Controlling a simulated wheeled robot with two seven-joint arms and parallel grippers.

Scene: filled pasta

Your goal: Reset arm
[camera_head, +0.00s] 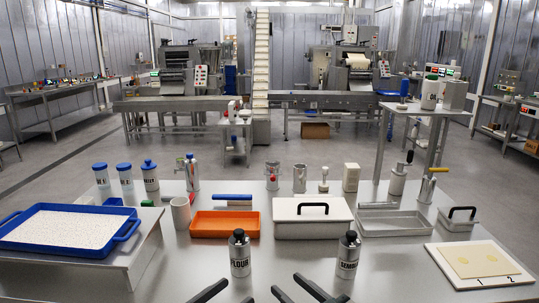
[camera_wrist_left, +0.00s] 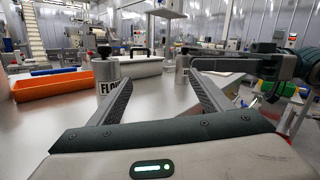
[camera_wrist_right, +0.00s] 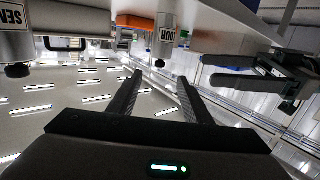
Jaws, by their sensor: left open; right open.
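My left gripper (camera_head: 238,290) is open and empty at the front edge of the steel table (camera_head: 205,270). In the left wrist view its fingers (camera_wrist_left: 145,66) are spread with nothing between them. My right gripper (camera_head: 285,282) is beside it, also open and empty. The right wrist view shows its fingers (camera_wrist_right: 160,76) apart, with the scene upside down. The flour shaker (camera_head: 239,256) stands upright just beyond the left gripper. The semola shaker (camera_head: 348,257) stands upright beyond and to the right of the right gripper. Both grippers are clear of the shakers.
A blue tray (camera_head: 122,236) of pale grains is at left. An orange tray (camera_head: 225,224), lidded white container (camera_head: 312,218) and metal tray (camera_head: 393,223) stand in the middle. A board (camera_head: 505,276) with a pasta sheet is at right.

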